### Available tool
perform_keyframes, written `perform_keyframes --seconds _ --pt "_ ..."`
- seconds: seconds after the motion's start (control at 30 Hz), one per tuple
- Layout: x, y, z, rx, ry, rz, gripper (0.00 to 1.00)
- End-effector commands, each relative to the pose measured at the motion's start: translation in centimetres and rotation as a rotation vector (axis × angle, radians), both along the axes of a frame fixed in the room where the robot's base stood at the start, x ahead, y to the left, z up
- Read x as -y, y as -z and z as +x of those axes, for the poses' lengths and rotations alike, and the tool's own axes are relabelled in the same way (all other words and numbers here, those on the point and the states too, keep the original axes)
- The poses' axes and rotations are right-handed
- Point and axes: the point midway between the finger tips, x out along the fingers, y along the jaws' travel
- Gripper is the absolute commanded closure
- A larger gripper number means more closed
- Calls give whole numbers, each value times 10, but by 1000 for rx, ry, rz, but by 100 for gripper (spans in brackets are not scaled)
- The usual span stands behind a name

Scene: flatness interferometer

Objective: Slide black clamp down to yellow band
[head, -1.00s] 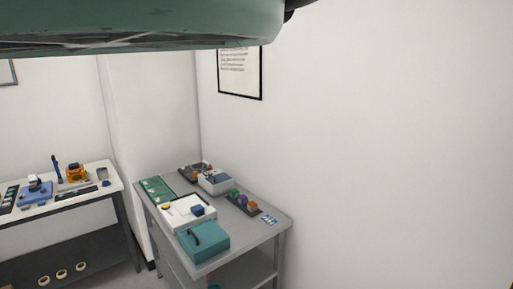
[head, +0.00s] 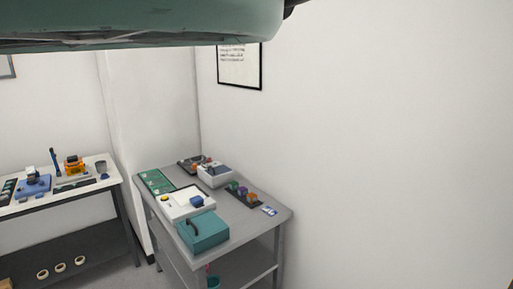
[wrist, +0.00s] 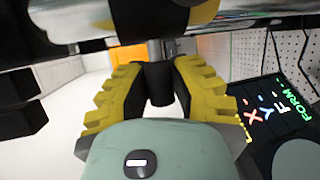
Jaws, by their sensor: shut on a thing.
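In the wrist view my gripper (wrist: 160,95) has two ridged yellow fingers closed in from both sides. A black piece (wrist: 157,82) sits between the fingertips and appears to be the black clamp, held by them. A short grey metal post (wrist: 161,50) shows just above it in the picture. I cannot make out the yellow band for certain. A black and yellow rounded part (wrist: 155,12) crosses the top of the wrist view. The head view does not show my gripper or the clamp.
In the wrist view, a dark panel (wrist: 275,110) with coloured letters lies right, near a perforated board (wrist: 262,50). An orange block (wrist: 130,57) is behind. In the head view, a grey table (head: 272,221) and a white bench (head: 110,184) carry several items.

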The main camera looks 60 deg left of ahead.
Motion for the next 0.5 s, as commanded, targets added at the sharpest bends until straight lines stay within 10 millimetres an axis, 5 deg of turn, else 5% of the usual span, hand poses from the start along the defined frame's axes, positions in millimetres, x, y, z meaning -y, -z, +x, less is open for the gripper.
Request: perform_keyframes --seconds 0.27,0.3,0.5 --pt "0 0 0 -2 1 -2 100" --pt "0 0 0 -1 1 -3 76" --pt "0 0 0 -1 0 -2 55"
